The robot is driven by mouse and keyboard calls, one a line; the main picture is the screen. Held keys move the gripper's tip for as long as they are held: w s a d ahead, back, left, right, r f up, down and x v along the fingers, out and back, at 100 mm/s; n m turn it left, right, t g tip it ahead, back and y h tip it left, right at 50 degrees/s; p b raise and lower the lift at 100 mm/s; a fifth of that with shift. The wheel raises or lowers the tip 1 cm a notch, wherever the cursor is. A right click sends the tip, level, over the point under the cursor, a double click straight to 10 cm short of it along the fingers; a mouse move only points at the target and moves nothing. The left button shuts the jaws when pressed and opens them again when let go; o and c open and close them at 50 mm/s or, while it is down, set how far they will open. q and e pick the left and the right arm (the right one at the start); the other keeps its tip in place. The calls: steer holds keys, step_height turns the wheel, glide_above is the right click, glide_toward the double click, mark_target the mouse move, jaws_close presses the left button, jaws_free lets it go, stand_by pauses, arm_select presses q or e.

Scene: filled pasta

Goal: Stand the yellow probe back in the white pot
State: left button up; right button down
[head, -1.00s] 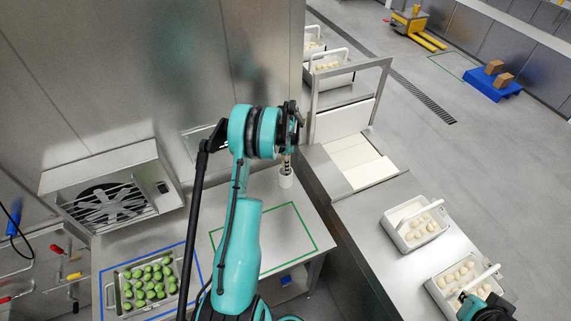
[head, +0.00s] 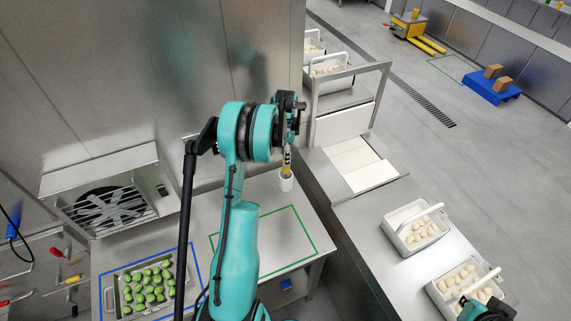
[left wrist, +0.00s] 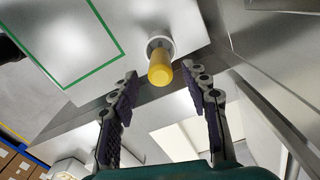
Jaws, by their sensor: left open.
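The yellow probe (head: 287,166) stands roughly upright in the white pot (head: 286,183) at the back right of the steel table. In the left wrist view the probe's yellow end (left wrist: 160,70) points toward the camera, and its lower part is inside the pot (left wrist: 158,42). My left gripper (head: 288,147) is open above the pot. Its fingertips (left wrist: 160,72) lie on either side of the probe's end in that view, with a gap at each side. My right gripper (head: 488,309) is only partly in view at the bottom right; its fingers cannot be made out.
A green outline (head: 262,273) marks bare table in front of the pot. A tray of green filled pasta (head: 112,288) lies inside a blue outline at the left. White crates of pale dumplings (head: 396,217) stand on the right counter. A steel frame (head: 388,64) rises behind.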

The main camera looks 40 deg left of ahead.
arm_select(q)
step_height(320, 180, up, 4)
steer(key=shift+d+r, duration=0.1)
steer(key=shift+r, duration=0.25)
steer(key=s+d+r+n+t, duration=0.2)
steer(key=s+d+r, duration=0.1)
steer(key=d+r, duration=0.45)
steer(key=s+d+r+n+t, duration=0.1)
steer(key=s+d+r+n, duration=0.1)
steer(key=s+d+r, duration=0.5)
steer(key=s+d+f+n+t, duration=0.1)
steer(key=s+d+n+t, duration=0.3)
steer(key=s+d, duration=0.7)
steer(key=d, duration=0.4)
steer(key=shift+d+f, duration=0.15)
steer(key=shift+s, duration=0.1)
